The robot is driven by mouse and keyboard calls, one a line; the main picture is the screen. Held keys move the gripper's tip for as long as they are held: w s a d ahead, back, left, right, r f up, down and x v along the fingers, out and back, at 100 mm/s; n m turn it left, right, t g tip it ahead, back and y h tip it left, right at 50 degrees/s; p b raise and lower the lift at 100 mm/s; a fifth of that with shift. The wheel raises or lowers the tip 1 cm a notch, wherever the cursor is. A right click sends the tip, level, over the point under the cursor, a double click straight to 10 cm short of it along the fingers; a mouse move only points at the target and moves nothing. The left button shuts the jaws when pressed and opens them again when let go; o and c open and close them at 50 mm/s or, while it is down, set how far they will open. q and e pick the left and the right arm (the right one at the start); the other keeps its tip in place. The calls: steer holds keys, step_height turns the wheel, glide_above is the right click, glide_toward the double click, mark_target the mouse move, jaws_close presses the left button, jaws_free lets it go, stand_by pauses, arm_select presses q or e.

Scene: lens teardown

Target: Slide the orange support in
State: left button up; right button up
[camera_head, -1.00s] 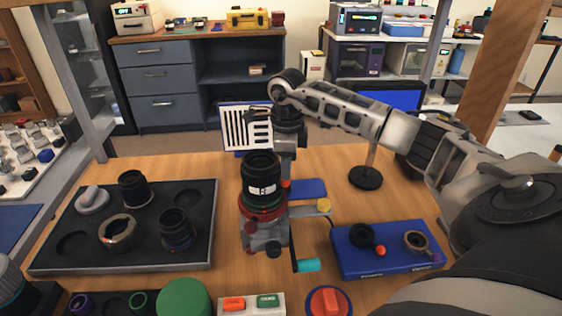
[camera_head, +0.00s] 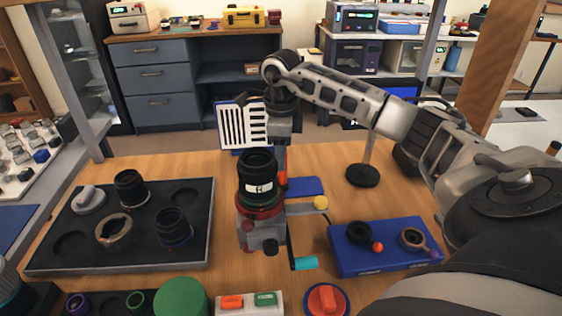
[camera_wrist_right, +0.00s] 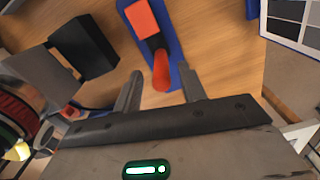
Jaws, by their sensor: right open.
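The orange support (camera_wrist_right: 160,68) shows in the right wrist view on a blue base, with an orange block (camera_wrist_right: 141,18) and a dark part between. In the head view a small orange piece (camera_head: 283,179) shows beside the lens stand, partly hidden. My right gripper (camera_wrist_right: 160,90) is open, its two fingers apart on either side of the support's near rounded end. I cannot tell whether they touch it. In the head view its wrist is behind the lens. The black lens (camera_head: 259,168) stands upright in a red ring on the grey stand (camera_head: 262,230). My left gripper is not in view.
A black tray (camera_head: 65,262) with lens parts lies at left. A blue tray (camera_head: 345,262) with small rings lies at right. A white striped chart (camera_head: 238,124) stands behind the lens. A round black lamp base (camera_head: 363,176) stands right of the stand.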

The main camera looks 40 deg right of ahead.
step_height(320, 180, up, 9)
steer(key=shift+f, duration=0.1)
stand_by(0.7)
